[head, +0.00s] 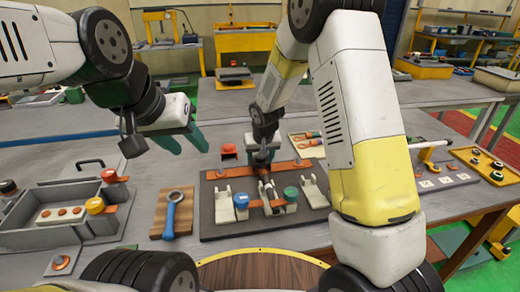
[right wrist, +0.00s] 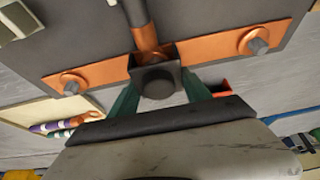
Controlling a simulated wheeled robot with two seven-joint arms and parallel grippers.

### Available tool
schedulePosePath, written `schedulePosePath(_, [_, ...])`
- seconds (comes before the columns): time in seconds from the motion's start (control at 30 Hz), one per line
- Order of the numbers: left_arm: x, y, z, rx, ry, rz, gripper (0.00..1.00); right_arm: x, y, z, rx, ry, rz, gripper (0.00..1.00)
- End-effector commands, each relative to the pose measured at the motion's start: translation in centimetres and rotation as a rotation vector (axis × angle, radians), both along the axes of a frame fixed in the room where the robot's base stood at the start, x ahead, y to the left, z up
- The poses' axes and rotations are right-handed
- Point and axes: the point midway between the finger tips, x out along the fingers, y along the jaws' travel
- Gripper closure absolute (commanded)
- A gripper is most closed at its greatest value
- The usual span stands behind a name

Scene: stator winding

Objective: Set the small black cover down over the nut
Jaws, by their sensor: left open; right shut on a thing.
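The small black cover (right wrist: 157,82) is between the green fingers of my right gripper (right wrist: 160,88) in the right wrist view. It is at the middle of the orange bar, by the end of a copper-coloured rod. I cannot tell whether it rests on the bar or is just above it. No nut shows at that spot; the cover and gripper block the view there. In the head view my right gripper (head: 264,157) is low over the far edge of the dark fixture plate (head: 225,222). My left gripper (head: 188,142) is open and empty, above the table to the left.
Grey bolts (right wrist: 258,46) stand on both ends of the orange bar (right wrist: 100,76). A blue wrench (head: 171,215) lies on a wooden board left of the plate. A grey bin (head: 60,222) stands further left. A red block (head: 228,151) sits behind the plate.

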Motion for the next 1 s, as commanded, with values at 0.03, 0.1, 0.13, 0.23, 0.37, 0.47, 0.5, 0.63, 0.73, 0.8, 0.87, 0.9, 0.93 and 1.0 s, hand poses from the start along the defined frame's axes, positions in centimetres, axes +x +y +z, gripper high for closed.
schedulePosePath(0.03, [0.0, 0.0, 0.0, 0.0, 0.0, 0.0, 0.56, 0.0, 0.0, -0.1, 0.0, 0.0, 0.0, 0.83])
schedulePosePath(0.1, [0.0, 0.0, 0.0, 0.0, 0.0, 0.0, 0.56, 0.0, 0.0, -0.2, 0.0, 0.0, 0.0, 0.83])
schedulePosePath(0.13, [0.0, 0.0, 0.0, 0.0, 0.0, 0.0, 0.56, 0.0, 0.0, -0.2, 0.0, 0.0, 0.0, 0.83])
schedulePosePath(0.23, [0.0, 0.0, 0.0, 0.0, 0.0, 0.0, 0.56, 0.0, 0.0, -0.3, 0.0, 0.0, 0.0, 0.83])
schedulePosePath(0.37, [0.0, 0.0, 0.0, 0.0, 0.0, 0.0, 0.56, 0.0, 0.0, -0.4, 0.0, 0.0, 0.0, 0.32])
schedulePosePath(0.47, [0.0, 0.0, 0.0, 0.0, 0.0, 0.0, 0.56, 0.0, 0.0, -0.4, 0.0, 0.0, 0.0, 0.19])
schedulePosePath(0.5, [0.0, 0.0, 0.0, 0.0, 0.0, 0.0, 0.56, 0.0, 0.0, -0.4, 0.0, 0.0, 0.0, 0.19])
schedulePosePath(0.63, [0.0, 0.0, 0.0, 0.0, 0.0, 0.0, 0.56, 0.0, 0.0, -0.4, 0.0, 0.0, 0.0, 0.19])
schedulePosePath(0.73, [0.0, 0.0, 0.0, 0.0, 0.0, 0.0, 0.56, 0.0, 0.0, -0.3, 0.0, 0.0, 0.0, 0.19])
schedulePosePath(0.8, [0.0, 0.0, 0.0, 0.0, 0.0, 0.0, 0.56, 0.0, 0.0, 0.0, 0.0, -0.001, 0.0, 0.19])
schedulePosePath(0.87, [0.0, 0.0, 0.0, 0.0, 0.0, 0.0, 0.56, 0.1, 0.0, 0.5, 0.002, -0.003, -0.001, 0.19])
schedulePosePath(0.9, [0.0, 0.0, 0.0, 0.0, 0.0, 0.0, 0.56, 0.1, 0.0, 1.0, 0.001, -0.003, -0.001, 0.19])
schedulePosePath(0.93, [0.0, 0.0, 0.0, 0.0, 0.0, 0.0, 0.56, 0.1, 0.0, 1.3, 0.001, -0.003, -0.001, 0.19])
schedulePosePath(1.0, [0.0, 0.0, 0.0, 0.0, 0.0, 0.0, 0.56, 0.1, 0.0, 2.0, 0.001, -0.003, -0.001, 0.19])
